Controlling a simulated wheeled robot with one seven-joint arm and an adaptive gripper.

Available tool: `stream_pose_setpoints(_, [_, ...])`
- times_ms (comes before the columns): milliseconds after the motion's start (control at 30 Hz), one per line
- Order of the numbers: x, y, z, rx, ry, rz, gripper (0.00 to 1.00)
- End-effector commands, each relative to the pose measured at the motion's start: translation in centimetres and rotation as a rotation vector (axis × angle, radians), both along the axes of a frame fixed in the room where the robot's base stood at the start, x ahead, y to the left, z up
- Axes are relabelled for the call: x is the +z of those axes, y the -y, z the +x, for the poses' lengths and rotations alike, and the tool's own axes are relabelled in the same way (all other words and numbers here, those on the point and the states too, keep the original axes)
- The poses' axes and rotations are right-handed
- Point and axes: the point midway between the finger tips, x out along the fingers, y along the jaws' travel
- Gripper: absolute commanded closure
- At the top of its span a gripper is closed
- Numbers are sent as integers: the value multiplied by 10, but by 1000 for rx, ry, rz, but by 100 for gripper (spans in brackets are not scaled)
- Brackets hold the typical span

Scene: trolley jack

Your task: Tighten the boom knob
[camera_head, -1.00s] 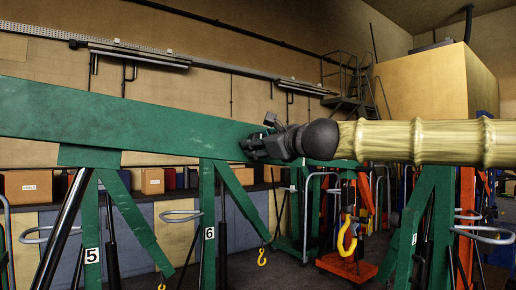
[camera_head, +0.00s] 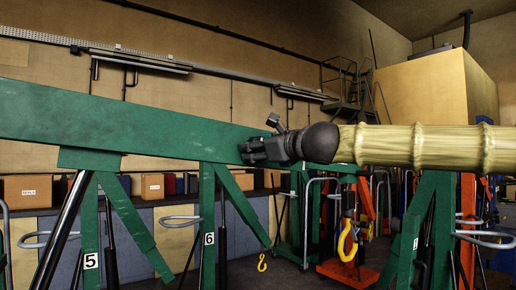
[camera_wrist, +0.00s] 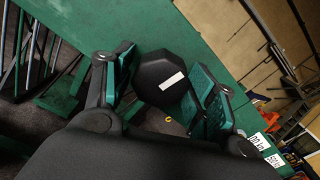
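The boom knob (camera_wrist: 160,72) is a black, many-sided knob with a white mark on its face. In the wrist view it sits against the green boom (camera_wrist: 225,30), between the two green-padded fingers of my gripper (camera_wrist: 165,88). The right finger lies close along the knob's edge, and I cannot tell whether it touches. A narrow gap shows on the left side. In the head view my gripper (camera_head: 256,151) is at the near side of the green boom (camera_head: 120,115), towards its right end. The knob is hidden there behind the gripper.
Green crane legs numbered 5 (camera_head: 90,260) and 6 (camera_head: 209,238) stand below the boom. A yellow hook (camera_head: 347,240) hangs over an orange base at right. Boxes (camera_head: 28,188) line a shelf behind. White weight labels (camera_wrist: 264,149) are on the boom.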

Motion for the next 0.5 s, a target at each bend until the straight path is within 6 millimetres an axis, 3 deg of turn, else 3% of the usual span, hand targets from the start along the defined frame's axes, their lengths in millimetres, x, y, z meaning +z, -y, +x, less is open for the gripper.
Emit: stream_pose_setpoints(500, [2,7,-10,0,3,0,34])
